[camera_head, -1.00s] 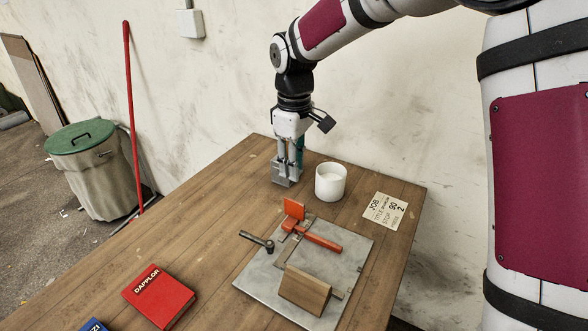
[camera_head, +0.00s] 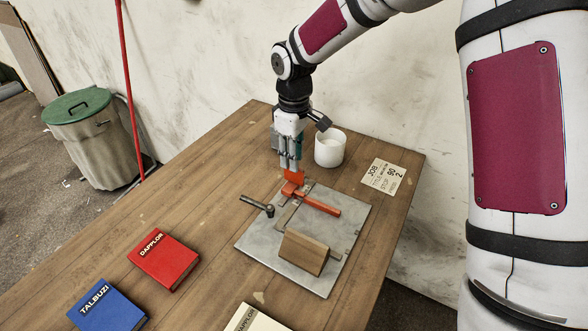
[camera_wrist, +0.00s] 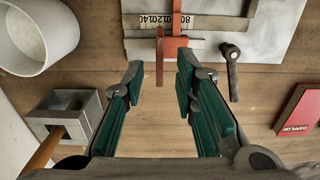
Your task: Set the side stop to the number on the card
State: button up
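The side stop is an orange slider with an upright tab (camera_head: 294,176) on the metal plate (camera_head: 262,247). Its tab shows edge-on in the wrist view (camera_wrist: 159,56), beside a printed scale (camera_wrist: 205,22) with numbers including 80 and 120; the exact setting is not readable. My gripper (camera_head: 291,167) is just behind the tab in the head view. In the wrist view my gripper (camera_wrist: 160,78) is open, with the tab in line with the gap between its green-padded fingers. Contact cannot be told.
A dark-handled lever (camera_head: 257,206) and a wooden block (camera_head: 304,252) are on the plate. A white cup (camera_head: 330,148) stands behind it, right of my gripper. A grey metal box (camera_wrist: 66,115) is close to my left finger. Red (camera_head: 164,259) and blue (camera_head: 108,306) books lie front left.

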aim_at(294, 182)
jog(key=shift+f, duration=2.65)
grip_shut()
